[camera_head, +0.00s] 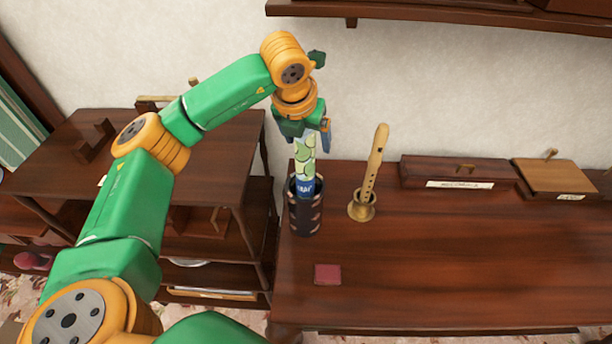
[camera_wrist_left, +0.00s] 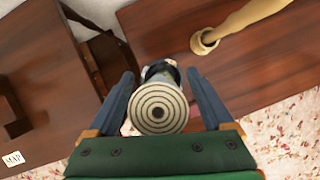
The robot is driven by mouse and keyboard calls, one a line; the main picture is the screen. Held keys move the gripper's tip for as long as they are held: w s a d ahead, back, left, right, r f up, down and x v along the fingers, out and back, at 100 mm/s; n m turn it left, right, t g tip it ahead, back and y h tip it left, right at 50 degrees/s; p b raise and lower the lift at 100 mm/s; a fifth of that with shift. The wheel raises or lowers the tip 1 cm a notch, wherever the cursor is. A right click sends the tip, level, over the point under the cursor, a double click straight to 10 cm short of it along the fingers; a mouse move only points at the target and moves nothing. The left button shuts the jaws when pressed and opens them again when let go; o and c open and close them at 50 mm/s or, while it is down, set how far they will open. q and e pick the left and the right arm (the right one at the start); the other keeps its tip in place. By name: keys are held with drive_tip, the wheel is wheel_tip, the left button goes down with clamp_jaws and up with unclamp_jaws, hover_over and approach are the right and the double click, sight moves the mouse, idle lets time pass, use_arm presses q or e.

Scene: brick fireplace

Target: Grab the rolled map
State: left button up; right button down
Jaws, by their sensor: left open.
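The rolled map (camera_head: 306,168) stands upright in a dark cylindrical holder (camera_head: 306,213) at the left end of the desk. It has a pale green pattern and a blue band with lettering. My left gripper (camera_head: 308,138) is above the map, pointing down at its top. In the left wrist view the map's round end (camera_wrist_left: 158,107), with concentric rings, lies between the two open fingers of my left gripper (camera_wrist_left: 162,88). Gaps show on both sides of the map. The holder is mostly hidden below the map there. My right gripper is not in view.
A wooden flute (camera_head: 374,165) stands in a brass holder (camera_head: 362,206) close to the right of the map. A small red square (camera_head: 327,274) lies in front on the desk (camera_head: 440,260). Boxes (camera_head: 457,171) line the back. A wall shelf (camera_head: 450,14) hangs above.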

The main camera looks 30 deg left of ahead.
use_arm(q)
drive_tip(key=shift+w, duration=0.1)
drive_tip(key=shift+s+r, duration=0.1)
drive_tip(key=shift+s, duration=0.2)
drive_tip(key=c, duration=0.7)
clamp_jaws()
drive_tip(key=shift+w, duration=0.1)
